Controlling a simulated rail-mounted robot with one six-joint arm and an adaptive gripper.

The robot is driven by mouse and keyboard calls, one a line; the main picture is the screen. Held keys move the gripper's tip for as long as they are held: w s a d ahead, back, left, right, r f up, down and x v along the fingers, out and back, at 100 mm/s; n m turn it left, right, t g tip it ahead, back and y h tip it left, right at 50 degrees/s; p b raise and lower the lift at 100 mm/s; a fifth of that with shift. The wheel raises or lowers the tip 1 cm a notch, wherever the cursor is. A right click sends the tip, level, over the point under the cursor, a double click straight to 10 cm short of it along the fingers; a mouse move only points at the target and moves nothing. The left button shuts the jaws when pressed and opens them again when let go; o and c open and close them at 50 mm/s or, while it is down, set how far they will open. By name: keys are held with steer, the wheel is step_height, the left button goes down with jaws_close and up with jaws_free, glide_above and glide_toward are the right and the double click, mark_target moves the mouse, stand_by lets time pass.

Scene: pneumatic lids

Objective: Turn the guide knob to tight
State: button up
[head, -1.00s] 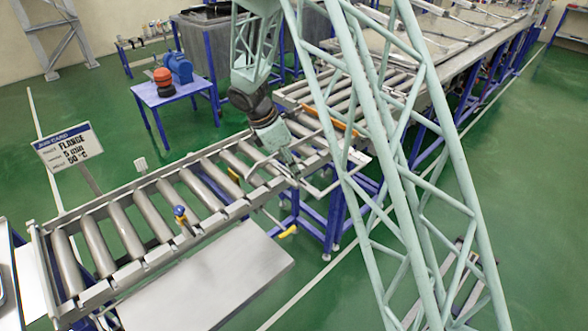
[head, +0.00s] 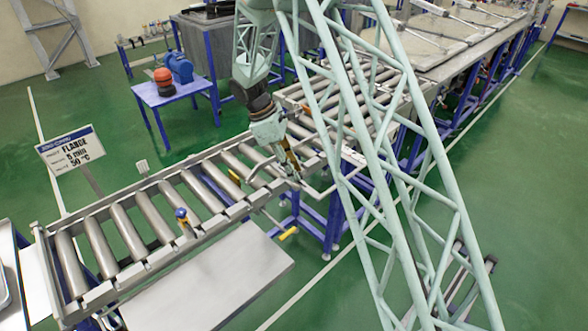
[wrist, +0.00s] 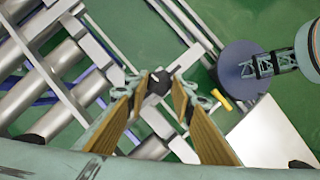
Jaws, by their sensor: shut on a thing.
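The guide knob (wrist: 158,84) is a small black knob, seen in the wrist view between my fingertips, at the end of a grey bar on the conveyor's side. My gripper (wrist: 157,88) is shut on it, one yellow-brown padded finger on each side. In the head view my gripper (head: 297,177) points down at the near side rail of the roller conveyor (head: 150,255). The knob is too small and covered there to make out. I cannot tell its tightness from these views.
A yellow-ended lever (head: 289,233) sticks out below the rail. A grey plate (head: 205,280) lies in front. A blue table (head: 172,92) and the job card (head: 70,147) stand behind.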

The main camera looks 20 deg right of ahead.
steer(key=m, duration=0.2)
steer(key=m+g+y, duration=0.1)
steer(key=m, duration=0.1)
steer(key=shift+w+d+m+g+p, duration=0.15)
steer(key=shift+w+m+g+p, duration=0.05)
steer(key=shift+m+g+p, duration=0.1)
steer(key=m+g+y, duration=0.1)
steer(key=m, duration=0.2)
steer(key=shift+w+d+m, duration=0.1)
steer(key=shift+m, duration=0.3)
steer(key=m, duration=0.1)
steer(key=m+y, duration=0.1)
steer(key=m, duration=0.1)
steer(key=m+y, duration=0.1)
steer(key=m, duration=0.1)
steer(key=shift+d+g, duration=0.25)
steer(key=shift+g, duration=0.05)
steer(key=shift+d+m+y, duration=0.1)
steer(key=shift+m+y, duration=0.9)
steer(key=shift+m, duration=1.3)
steer(key=o, duration=0.8)
steer(key=shift+o, duration=0.2)
steer(key=shift+r, duration=0.1)
